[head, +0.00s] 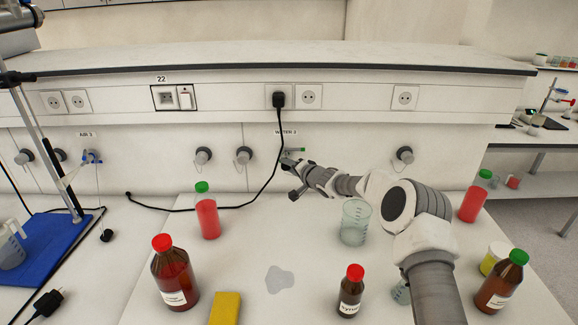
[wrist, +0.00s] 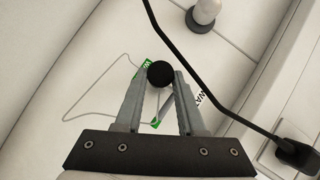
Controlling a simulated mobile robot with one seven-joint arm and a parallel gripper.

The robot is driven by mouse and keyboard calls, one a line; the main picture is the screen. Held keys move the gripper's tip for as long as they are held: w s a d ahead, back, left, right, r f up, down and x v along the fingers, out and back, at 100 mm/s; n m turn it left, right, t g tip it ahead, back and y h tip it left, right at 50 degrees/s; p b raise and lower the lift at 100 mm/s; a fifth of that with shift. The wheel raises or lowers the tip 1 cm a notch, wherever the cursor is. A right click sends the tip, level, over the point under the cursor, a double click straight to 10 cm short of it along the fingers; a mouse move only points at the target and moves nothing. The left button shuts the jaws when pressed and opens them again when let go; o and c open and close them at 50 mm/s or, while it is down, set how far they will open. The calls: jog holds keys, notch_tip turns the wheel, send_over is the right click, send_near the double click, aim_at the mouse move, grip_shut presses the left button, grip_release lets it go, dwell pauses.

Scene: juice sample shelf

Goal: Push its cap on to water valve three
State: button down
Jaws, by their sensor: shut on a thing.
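My gripper (head: 291,163) is at the back wall, just under the label WATER 3 (head: 286,132). In the wrist view its fingertips (wrist: 161,78) are closed on a round black cap (wrist: 160,74). A thin grey cord loops out to the left from near the cap. Green parts of water valve three (wrist: 142,68) show behind the cap and fingers. In the head view a green piece of the valve (head: 299,149) shows beside the gripper, which hides most of the rest. I cannot tell whether the cap touches the valve's outlet or is apart from it.
A black power cable (head: 278,130) hangs from the wall socket close by my gripper. Other wall valves (head: 243,155) stand to the left. A glass beaker (head: 355,222), bottles such as the red-capped one (head: 174,275), and a yellow sponge (head: 225,308) are on the bench.

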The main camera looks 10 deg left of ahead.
jog(key=shift+w+r+p, duration=0.1)
jog(key=shift+w+p, duration=0.05)
jog(key=shift+p, duration=0.4)
jog(key=shift+c, duration=2.2)
grip_release()
jog(key=shift+w, duration=0.1)
